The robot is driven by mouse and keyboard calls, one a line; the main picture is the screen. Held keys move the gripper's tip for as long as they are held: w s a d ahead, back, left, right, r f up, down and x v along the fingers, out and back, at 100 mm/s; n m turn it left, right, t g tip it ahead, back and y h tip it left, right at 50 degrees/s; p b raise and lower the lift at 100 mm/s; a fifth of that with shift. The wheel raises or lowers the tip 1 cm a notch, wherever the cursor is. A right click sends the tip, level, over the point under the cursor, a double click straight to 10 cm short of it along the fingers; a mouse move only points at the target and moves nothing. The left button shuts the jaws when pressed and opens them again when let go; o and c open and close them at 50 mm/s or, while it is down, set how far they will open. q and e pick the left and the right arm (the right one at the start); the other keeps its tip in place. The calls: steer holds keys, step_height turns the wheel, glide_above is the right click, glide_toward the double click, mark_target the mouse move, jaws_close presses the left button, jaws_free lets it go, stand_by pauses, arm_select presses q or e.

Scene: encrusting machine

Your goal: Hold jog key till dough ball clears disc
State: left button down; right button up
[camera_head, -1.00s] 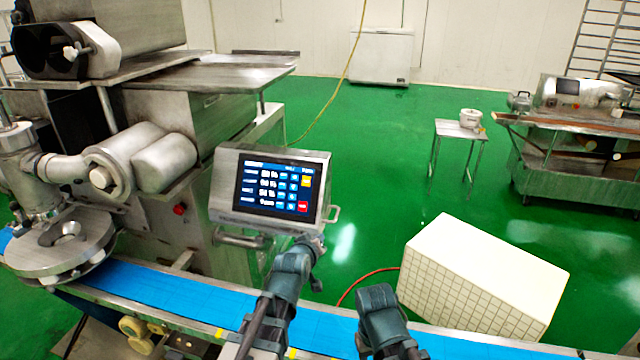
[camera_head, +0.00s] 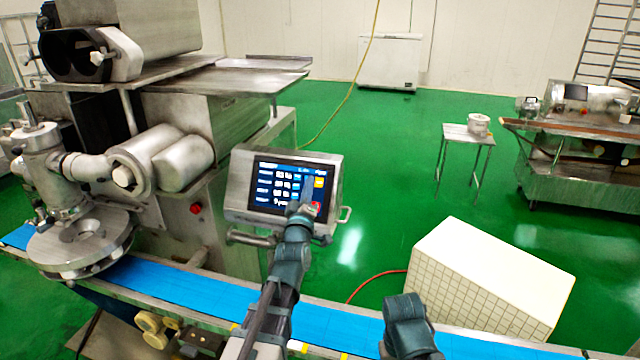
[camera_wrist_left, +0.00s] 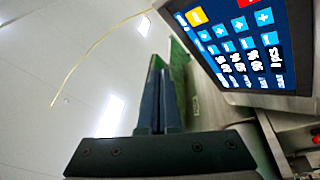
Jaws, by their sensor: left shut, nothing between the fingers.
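The labels are too small to tell which is the jog key. My left gripper (camera_head: 308,184) is shut and empty, in front of the screen's right side; contact is unclear. In the left wrist view its fingers (camera_wrist_left: 165,75) are together, left of the screen (camera_wrist_left: 240,45), with the yellow key (camera_wrist_left: 197,16) at its corner. The round disc (camera_head: 78,245) sits over the blue belt at left. No dough ball shows.
The blue conveyor belt (camera_head: 180,285) runs across the front below the panel. A white tiled box (camera_head: 490,280) stands on the green floor at right, beside a red hose. A small table (camera_head: 468,135) with a pot stands farther back.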

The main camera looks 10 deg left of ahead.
mark_target(317, 186)
arm_select(q)
steer(key=shift+w+d+f+b, duration=0.1)
steer(key=shift+w+f+b, duration=0.65)
steer(key=shift+w, duration=0.5)
steer(key=shift+w+a+f+b, duration=0.1)
steer(key=shift+w+f+b, duration=0.7)
steer(key=shift+w, duration=0.5)
steer(key=shift+w+d+f+b, duration=0.1)
steer(key=shift+w+f+b, duration=0.65)
steer(key=shift+w, duration=0.5)
steer(key=shift+w+f, duration=0.1)
steer(key=shift+w+f, duration=0.1)
steer(key=shift+w, duration=0.1)
steer(key=shift+w+f+b, duration=0.15)
steer(key=shift+w+b, duration=0.1)
steer(key=shift+b, duration=0.05)
stand_by(1.0)
steer(key=shift+s, duration=0.1)
stand_by(0.9)
steer(key=shift+s+r+p, duration=0.35)
steer(key=shift+s, duration=0.15)
